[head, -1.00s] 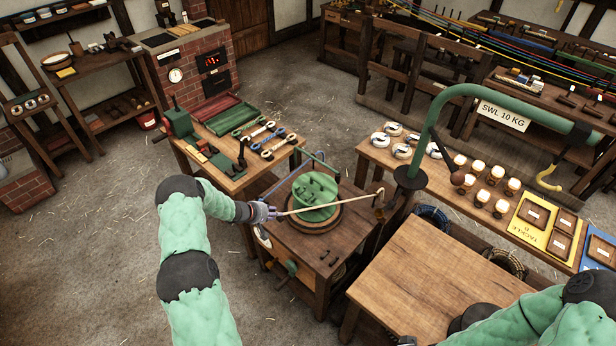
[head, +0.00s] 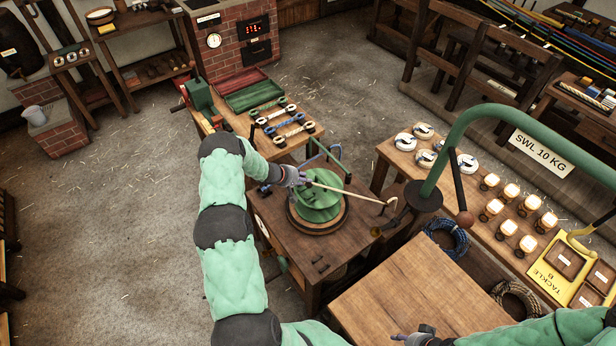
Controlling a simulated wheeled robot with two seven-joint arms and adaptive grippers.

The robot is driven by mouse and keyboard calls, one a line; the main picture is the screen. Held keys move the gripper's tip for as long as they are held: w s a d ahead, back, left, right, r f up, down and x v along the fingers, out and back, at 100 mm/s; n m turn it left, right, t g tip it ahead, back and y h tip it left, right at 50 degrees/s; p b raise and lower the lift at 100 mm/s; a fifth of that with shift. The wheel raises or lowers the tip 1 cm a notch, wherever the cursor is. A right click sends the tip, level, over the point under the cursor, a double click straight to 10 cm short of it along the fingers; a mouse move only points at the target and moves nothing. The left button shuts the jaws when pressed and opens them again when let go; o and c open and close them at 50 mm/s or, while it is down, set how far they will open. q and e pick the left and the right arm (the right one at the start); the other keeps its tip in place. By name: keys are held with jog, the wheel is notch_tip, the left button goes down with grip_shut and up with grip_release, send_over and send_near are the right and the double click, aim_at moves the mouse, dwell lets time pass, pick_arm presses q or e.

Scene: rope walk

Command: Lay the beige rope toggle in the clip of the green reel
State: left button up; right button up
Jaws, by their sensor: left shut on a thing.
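The green reel (head: 318,206) lies flat on a round wooden turntable on the dark winding stand. The beige rope (head: 345,192) runs nearly straight over the reel, from my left gripper to a hooked guide at the right. My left gripper (head: 300,178) is shut on the rope's left end, at the reel's upper left edge. The beige rope toggle itself is hidden in the fingers. The clip is too small to make out. My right gripper (head: 408,337) shows partly at the bottom edge, above the front of the plain wooden table; its jaws are unclear.
A green crane arm with an SWL 10 KG sign (head: 541,152) arches over the right side. A bench with several toggles (head: 284,124) stands behind the stand. A bench with lamps (head: 507,228) and white coils is at right. The wooden table (head: 400,290) is bare.

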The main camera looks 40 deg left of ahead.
pick_arm(q)
jog(key=shift+w+f+b, duration=0.15)
jog(key=shift+f+b, duration=1.45)
jog(key=shift+b, duration=0.2)
jog(key=shift+f+b, duration=0.45)
jog(key=shift+f, duration=1.05)
jog(key=shift+f, duration=0.35)
jog(key=o, duration=1)
jog(key=shift+r, duration=0.1)
notch_tip(320, 180, up, 7)
jog(key=p, duration=0.6)
